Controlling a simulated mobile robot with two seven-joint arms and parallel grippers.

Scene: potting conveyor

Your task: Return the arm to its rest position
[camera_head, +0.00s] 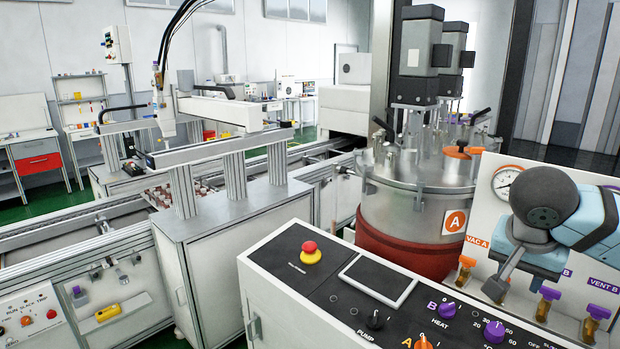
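My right arm comes in from the right edge, with a light blue link and a dark grey rounded joint. My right gripper (497,286) hangs below that joint, in front of the white valve panel (483,195). One grey fingertip shows close to the orange and purple valve handles. I cannot tell whether it touches the panel. The second finger is not clear, so the opening cannot be judged. No held object is visible. My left arm and gripper are out of view.
A black-topped control console (330,290) with a red emergency button (309,247) and knobs stands in front. A steel tank (415,205) marked A stands behind it. The conveyor (60,225) and gantry (200,150) lie to the left. Open green floor (50,188) shows farther back.

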